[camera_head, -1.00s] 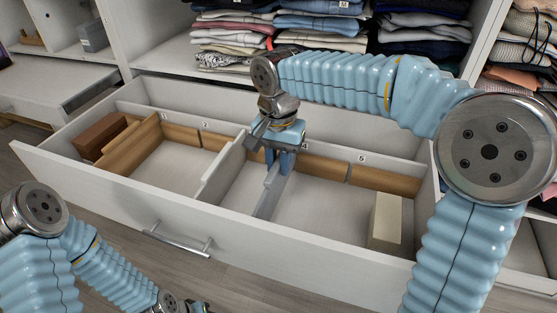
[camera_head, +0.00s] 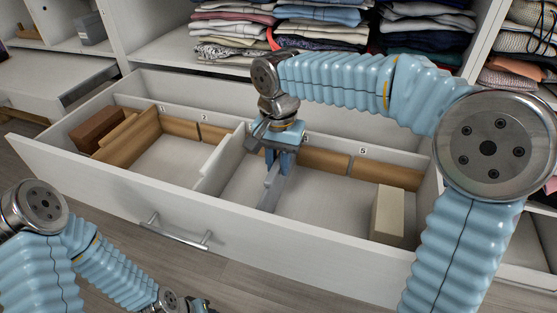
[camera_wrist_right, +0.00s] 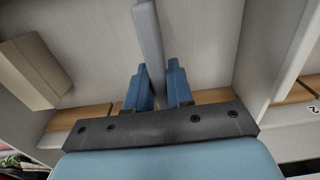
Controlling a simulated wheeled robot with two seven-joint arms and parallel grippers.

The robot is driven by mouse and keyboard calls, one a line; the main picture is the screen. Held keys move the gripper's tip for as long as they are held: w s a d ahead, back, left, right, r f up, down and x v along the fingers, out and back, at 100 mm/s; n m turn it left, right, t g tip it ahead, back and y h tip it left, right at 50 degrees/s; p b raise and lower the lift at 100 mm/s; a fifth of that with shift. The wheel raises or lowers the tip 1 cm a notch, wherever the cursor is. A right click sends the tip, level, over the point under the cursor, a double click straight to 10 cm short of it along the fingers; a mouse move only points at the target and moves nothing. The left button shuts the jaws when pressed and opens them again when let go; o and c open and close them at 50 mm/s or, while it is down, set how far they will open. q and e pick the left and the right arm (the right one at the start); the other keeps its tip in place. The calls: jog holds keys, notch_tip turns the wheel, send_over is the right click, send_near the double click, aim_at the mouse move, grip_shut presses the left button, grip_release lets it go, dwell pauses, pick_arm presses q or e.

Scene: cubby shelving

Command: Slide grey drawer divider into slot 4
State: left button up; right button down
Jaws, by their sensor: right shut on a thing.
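The grey drawer divider (camera_head: 271,190) is a thin upright panel inside the open drawer (camera_head: 300,233). My right gripper (camera_head: 280,165) is shut on it from above. In the right wrist view the divider (camera_wrist_right: 148,40) runs away from between the two blue fingers (camera_wrist_right: 158,88). The drawer's front wall hides the divider's lower near end, so I cannot tell whether it sits in a slot.
A white divider (camera_head: 219,163) stands to the left of the gripper. A brown block (camera_head: 97,128) and wooden dividers (camera_head: 128,140) fill the drawer's left end. A cream box (camera_head: 389,213) stands at the right. Label 5 (camera_head: 362,151) is clear. Folded clothes (camera_head: 320,15) lie behind.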

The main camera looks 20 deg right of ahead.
pick_arm(q)
jog(key=shift+f+b, duration=0.55)
jog(key=shift+f, duration=0.05)
pick_arm(e)
jog(key=shift+f, duration=0.9)
jog(key=c, duration=0.9)
grip_release()
jog(key=shift+r, duration=0.1)
jog(key=shift+r, duration=0.35)
pick_arm(q)
jog(key=r+p, duration=0.3)
jog(key=shift+w+a, duration=0.1)
jog(key=shift+a, duration=0.1)
pick_arm(e)
notch_tip(320, 180, up, 13)
jog(key=shift+r, duration=0.1)
